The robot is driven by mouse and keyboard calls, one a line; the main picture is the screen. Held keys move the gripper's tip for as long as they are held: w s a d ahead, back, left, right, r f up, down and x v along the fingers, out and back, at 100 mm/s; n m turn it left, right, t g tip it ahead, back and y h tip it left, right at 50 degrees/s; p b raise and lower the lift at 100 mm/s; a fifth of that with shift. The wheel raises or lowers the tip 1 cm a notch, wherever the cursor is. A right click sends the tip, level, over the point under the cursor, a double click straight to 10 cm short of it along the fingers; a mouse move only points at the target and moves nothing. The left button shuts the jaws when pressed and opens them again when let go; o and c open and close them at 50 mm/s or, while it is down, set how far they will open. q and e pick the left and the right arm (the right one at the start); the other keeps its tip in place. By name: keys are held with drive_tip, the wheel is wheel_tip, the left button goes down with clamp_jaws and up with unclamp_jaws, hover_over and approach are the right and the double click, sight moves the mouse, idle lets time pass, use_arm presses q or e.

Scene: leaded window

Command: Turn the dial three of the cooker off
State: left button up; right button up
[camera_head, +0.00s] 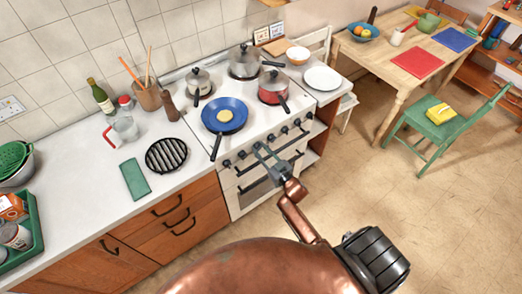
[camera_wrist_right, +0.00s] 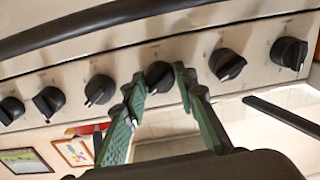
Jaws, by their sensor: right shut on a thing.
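The cooker (camera_head: 262,172) has a row of black dials along its front panel. In the right wrist view, which is upside down, the dial (camera_wrist_right: 158,74) between my fingertips is third from the right, so third from the left in the head view. My right gripper (camera_head: 261,150) is at the panel, its two green-padded fingers (camera_wrist_right: 160,84) shut on that dial, one on each side. The fingers partly hide the dial, and its exact setting is hard to read. Neighbouring dials (camera_wrist_right: 227,64) and (camera_wrist_right: 99,89) stand clear of the fingers. My left gripper is not in view.
The dark oven handle (camera_wrist_right: 100,22) runs close to the dials. A red pot (camera_head: 272,88) and two grey pots stand behind.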

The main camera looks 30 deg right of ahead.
drive_tip(key=n+b, duration=0.1)
drive_tip(key=n, duration=0.4)
drive_tip(key=shift+f+n, duration=0.1)
drive_tip(key=shift+n, duration=0.2)
drive_tip(key=n+b, duration=0.2)
drive_tip(key=n, duration=0.3)
drive_tip(key=shift+d+n, duration=0.1)
drive_tip(key=shift+n, duration=0.3)
drive_tip(key=o, duration=1.2)
drive_tip(key=shift+c, duration=0.2)
drive_tip(key=shift+s, duration=0.15)
drive_tip(key=s, duration=1.1)
drive_tip(key=shift+s+d, duration=0.4)
drive_tip(key=shift+d, duration=0.05)
